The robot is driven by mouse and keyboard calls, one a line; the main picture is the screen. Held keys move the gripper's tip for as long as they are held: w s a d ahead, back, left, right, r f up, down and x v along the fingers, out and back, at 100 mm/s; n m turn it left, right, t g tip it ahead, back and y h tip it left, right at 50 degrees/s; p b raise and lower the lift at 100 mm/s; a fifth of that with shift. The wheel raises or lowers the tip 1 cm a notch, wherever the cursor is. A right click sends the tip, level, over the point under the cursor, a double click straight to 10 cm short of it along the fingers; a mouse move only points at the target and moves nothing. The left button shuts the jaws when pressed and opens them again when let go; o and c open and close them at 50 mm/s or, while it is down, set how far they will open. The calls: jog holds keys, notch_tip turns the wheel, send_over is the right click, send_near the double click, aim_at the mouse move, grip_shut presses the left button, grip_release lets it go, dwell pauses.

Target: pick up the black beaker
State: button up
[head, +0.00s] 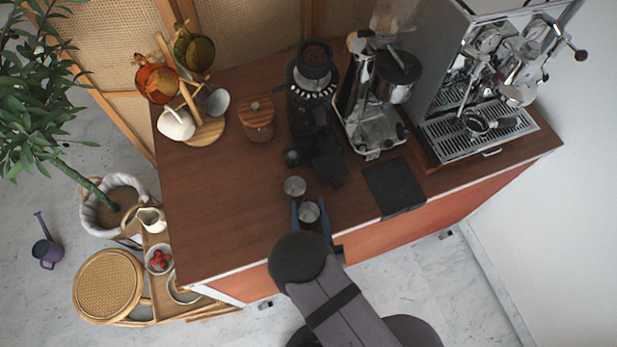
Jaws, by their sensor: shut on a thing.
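My gripper (311,215) is over the front part of the wooden counter, its blue fingers on either side of a small round beaker (309,211). The gripper is shut on this beaker. Its open top looks grey, and its dark sides are mostly hidden by the fingers and the steep view. I take it to be the black beaker. I cannot tell whether it touches the counter or is lifted. A similar small grey cup (294,186) stands just behind it, apart from the fingers.
A black grinder (306,110) stands behind the cups. A black mat (394,187) lies to the right, before a second grinder (371,130) and the espresso machine (478,130). The counter's left front is clear.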

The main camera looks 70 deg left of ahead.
aim_at(308, 217)
notch_tip(308, 217, up, 9)
jog(key=p, duration=0.6)
jog(key=w+d+f+m+t+h+b, duration=0.1)
jog(key=w+d+m+t+h+b, duration=0.1)
jog(key=w+d+m+t+h, duration=0.95)
jog(key=w+d+f+m+t+h+b, duration=0.1)
jog(key=w+d+m+t+h, duration=0.25)
jog(key=w+d, duration=0.9)
jog(key=w+d+f+m+g+h+b, duration=0.1)
jog(key=w+d+m+g+h+b, duration=0.1)
jog(key=d, duration=0.7)
jog(key=w+d+f+m+g+h+b, duration=0.1)
jog(key=w+d+m+g+h+b, duration=0.1)
jog(key=w+d+m+h, duration=0.3)
jog(key=w+d+f+m+g+h+b, duration=0.1)
jog(key=w+d+m+g+h+b, duration=0.1)
jog(key=d+h, duration=0.7)
jog(key=w+d+m+g, duration=0.1)
jog(key=w+d+m, duration=0.1)
jog(key=d, duration=0.3)
jog(key=shift+w+d+f+g+h+b, duration=0.15)
jog(key=shift+w+d+g+h+b, duration=0.25)
jog(key=shift+w, duration=0.25)
